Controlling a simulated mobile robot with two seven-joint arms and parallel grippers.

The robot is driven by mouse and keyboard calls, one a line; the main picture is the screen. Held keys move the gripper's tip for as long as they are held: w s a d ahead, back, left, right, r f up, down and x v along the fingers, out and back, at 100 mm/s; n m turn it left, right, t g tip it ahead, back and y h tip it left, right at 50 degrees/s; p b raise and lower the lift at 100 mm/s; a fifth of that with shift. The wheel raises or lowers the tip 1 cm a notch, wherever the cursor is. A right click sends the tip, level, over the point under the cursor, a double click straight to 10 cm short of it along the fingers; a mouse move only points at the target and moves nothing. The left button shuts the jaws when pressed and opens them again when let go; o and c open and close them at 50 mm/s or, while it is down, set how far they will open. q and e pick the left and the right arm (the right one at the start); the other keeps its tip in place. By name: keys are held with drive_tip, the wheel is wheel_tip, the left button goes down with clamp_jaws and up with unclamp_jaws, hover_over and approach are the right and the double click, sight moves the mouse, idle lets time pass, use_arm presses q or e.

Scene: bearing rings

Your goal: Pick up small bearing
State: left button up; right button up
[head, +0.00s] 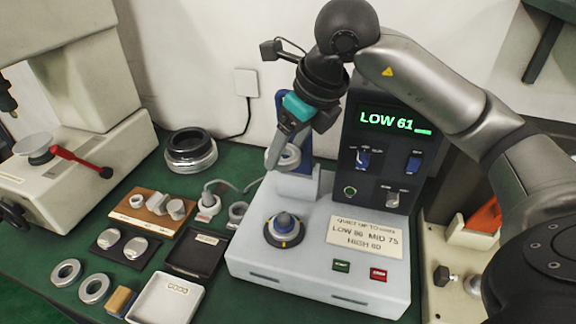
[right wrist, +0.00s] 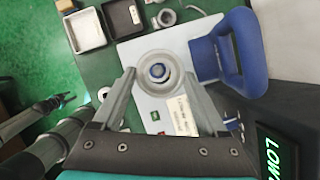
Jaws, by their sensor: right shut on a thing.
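A small metal bearing ring (head: 290,163) is held at the fingertips of my right gripper (head: 280,150), in the air above the grey tester's spindle. My right gripper is shut on the ring's outer sides. In the right wrist view the two fingers (right wrist: 157,85) stand either side of the ring (right wrist: 141,71). The tester's blue-tipped spindle (head: 285,225) stands on the grey base, below and apart from the ring in the head view.
The tester's blue handle (right wrist: 215,55) and display panel (head: 394,130) stand close to my right gripper. Loose rings (head: 66,272), a white tray (head: 165,300), a black tray (head: 197,252) and a wooden block stand (head: 150,205) lie left. A press with a red lever (head: 82,160) stands far left.

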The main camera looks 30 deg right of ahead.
use_arm(q)
wheel_tip(320, 180, up, 2)
drive_tip(key=shift+r+p, duration=0.25)
drive_tip(key=shift+p, duration=0.9)
use_arm(e)
wheel_tip(320, 180, up, 11)
